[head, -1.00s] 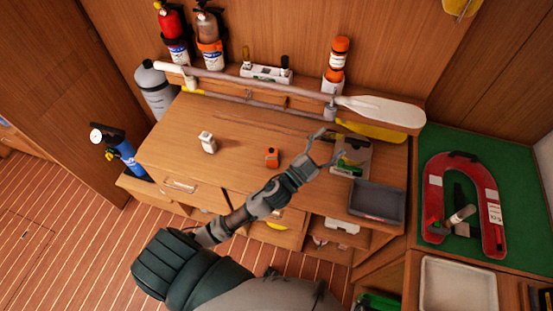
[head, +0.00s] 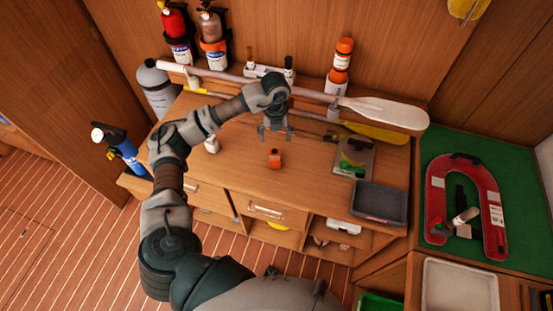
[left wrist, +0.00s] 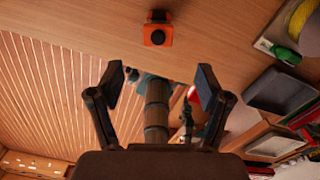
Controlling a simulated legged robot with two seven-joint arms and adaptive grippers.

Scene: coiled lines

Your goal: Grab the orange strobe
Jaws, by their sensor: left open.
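The orange strobe (head: 274,158) is a small orange block standing on the wooden desk top (head: 310,185). In the left wrist view the strobe (left wrist: 157,35) shows at the top centre with a dark round spot on its face and a dark top. My left gripper (head: 275,136) is above the desk, just behind the strobe in the head view, with its fingers pointing down. In the left wrist view its two fingers (left wrist: 160,82) are wide apart with nothing between them, and the strobe lies beyond their tips. My right gripper is not in view.
A small white object (head: 211,144) stands on the desk, partly behind my left arm. A white paddle (head: 385,111) lies along the back. The desk around the strobe is clear.

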